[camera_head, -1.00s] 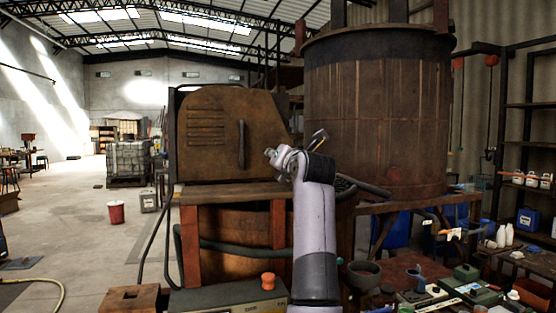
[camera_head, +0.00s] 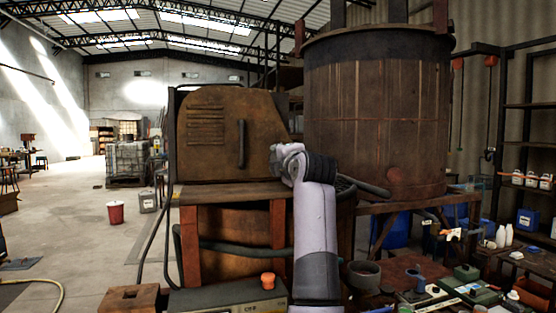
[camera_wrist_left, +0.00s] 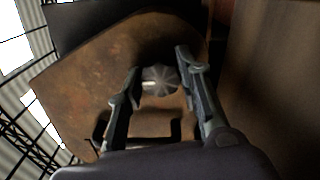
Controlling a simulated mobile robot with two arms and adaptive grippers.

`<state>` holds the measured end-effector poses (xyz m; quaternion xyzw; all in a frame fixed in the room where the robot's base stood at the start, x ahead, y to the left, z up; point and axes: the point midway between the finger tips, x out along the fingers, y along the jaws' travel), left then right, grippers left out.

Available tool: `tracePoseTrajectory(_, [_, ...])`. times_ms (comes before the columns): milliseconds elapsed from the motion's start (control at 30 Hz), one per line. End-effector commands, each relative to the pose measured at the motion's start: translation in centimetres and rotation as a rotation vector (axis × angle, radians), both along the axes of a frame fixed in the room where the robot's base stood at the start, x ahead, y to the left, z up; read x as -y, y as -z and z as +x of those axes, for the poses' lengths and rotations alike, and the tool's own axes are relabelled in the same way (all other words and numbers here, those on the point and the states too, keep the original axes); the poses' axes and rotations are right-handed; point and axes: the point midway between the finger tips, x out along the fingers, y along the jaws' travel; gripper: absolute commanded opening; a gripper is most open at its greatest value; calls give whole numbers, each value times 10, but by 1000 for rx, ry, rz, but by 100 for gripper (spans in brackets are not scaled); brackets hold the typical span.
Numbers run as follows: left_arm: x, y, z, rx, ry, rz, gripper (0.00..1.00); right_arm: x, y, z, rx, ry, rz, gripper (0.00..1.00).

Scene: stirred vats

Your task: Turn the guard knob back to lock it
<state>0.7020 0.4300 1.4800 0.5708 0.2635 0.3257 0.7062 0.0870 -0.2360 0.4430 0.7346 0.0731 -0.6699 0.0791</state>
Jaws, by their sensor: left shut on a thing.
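The guard (camera_head: 210,155) is a rusty brown cover with louvre slots and a dark vertical handle (camera_head: 241,144), in the middle of the head view. It stands closed over its housing. In the left wrist view, the guard knob (camera_wrist_left: 160,82) is a round, grey, fluted knob with a pale mark, against the rusty guard surface (camera_wrist_left: 85,85). My left gripper (camera_wrist_left: 160,66) has one finger on each side of the knob and is shut on it. In the head view, my wrist is at the guard's right edge and the knob is hidden. My right gripper is not in view.
A large rusty vat (camera_head: 375,120) stands close to the right of my left arm. A control box (camera_head: 225,298) with an orange button (camera_head: 268,279) is below the guard. A cluttered bench (camera_head: 410,275) is at lower right. Open floor lies to the left.

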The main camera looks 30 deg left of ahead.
Motion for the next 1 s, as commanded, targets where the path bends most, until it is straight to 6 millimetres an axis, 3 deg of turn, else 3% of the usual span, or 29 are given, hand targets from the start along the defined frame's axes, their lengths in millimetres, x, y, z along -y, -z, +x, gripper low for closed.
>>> tracePoseTrajectory(667, [1,0,1,-53,2,47,5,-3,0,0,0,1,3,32])
tracePoseTrajectory(700, [1,0,1,-54,2,46,33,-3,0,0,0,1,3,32])
tracePoseTrajectory(1000, [1,0,0,-52,1,45,53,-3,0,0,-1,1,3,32])
